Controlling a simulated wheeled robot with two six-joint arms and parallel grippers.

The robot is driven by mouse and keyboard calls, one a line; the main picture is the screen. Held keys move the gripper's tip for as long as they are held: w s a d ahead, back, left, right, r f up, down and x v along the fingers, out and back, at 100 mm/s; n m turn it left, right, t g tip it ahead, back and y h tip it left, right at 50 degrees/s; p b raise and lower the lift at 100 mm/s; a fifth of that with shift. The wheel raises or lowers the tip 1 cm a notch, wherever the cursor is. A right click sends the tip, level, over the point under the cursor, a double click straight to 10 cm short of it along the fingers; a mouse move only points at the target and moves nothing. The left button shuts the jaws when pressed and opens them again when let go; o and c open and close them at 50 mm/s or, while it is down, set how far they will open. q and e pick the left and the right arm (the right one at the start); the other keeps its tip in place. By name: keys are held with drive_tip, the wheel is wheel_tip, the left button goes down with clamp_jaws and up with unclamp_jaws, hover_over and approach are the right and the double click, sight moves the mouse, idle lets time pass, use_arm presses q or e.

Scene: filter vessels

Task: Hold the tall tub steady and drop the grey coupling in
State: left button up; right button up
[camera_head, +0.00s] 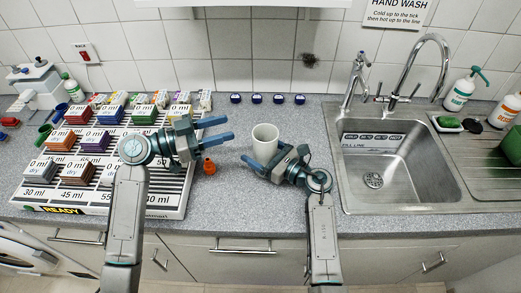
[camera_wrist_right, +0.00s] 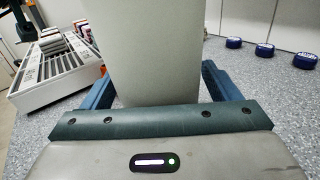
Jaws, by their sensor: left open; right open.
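I cannot make out the grey coupling for certain in either view.
A white slotted rack (camera_head: 180,205) with several coloured and grey blocks stands at left. A small orange piece (camera_head: 209,167) lies between rack and tub. Several blue-lidded discs (camera_head: 257,127) line the back. A sink (camera_head: 375,175) is at right.

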drive_tip(key=v, duration=1.2)
